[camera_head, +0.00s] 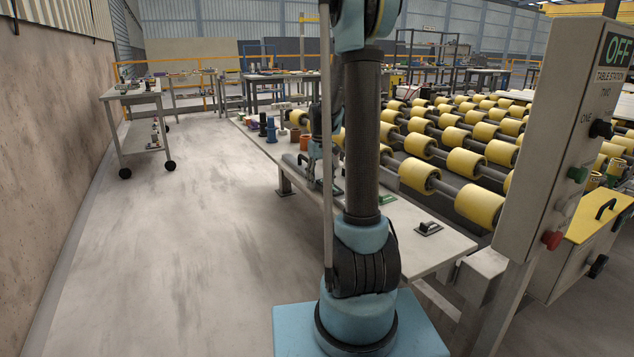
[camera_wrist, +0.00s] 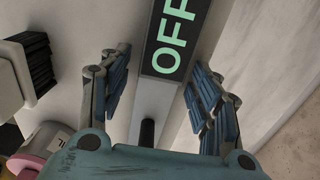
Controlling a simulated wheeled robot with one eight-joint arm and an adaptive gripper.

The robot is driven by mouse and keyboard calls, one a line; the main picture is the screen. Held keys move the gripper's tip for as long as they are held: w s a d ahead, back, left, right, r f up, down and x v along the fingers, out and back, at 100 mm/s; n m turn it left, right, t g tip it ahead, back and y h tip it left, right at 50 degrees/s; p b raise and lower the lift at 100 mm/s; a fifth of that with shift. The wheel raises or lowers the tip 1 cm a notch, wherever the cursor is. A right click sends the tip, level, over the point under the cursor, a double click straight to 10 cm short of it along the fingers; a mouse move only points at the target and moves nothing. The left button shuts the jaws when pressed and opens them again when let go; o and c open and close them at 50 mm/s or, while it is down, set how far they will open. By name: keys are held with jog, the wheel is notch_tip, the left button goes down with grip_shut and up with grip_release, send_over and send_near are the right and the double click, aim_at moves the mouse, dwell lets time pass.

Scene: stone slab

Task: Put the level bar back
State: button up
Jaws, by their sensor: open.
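My gripper (camera_wrist: 158,62) is open, with one blue-padded finger on each side of the bar and a visible gap to each. In the head view, my gripper (camera_head: 314,157) is low over the bench, partly hidden by my arm.
Black ribbed and grey round items (camera_wrist: 60,140) lie left of the fingers in the wrist view. Yellow conveyor rollers (camera_head: 466,163) line the bench's right side. A control box (camera_head: 560,130) stands at right. Floor at left is clear; a cart (camera_head: 140,120) stands further back.

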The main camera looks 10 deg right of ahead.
notch_tip(320, 180, up, 12)
dwell(0.6)
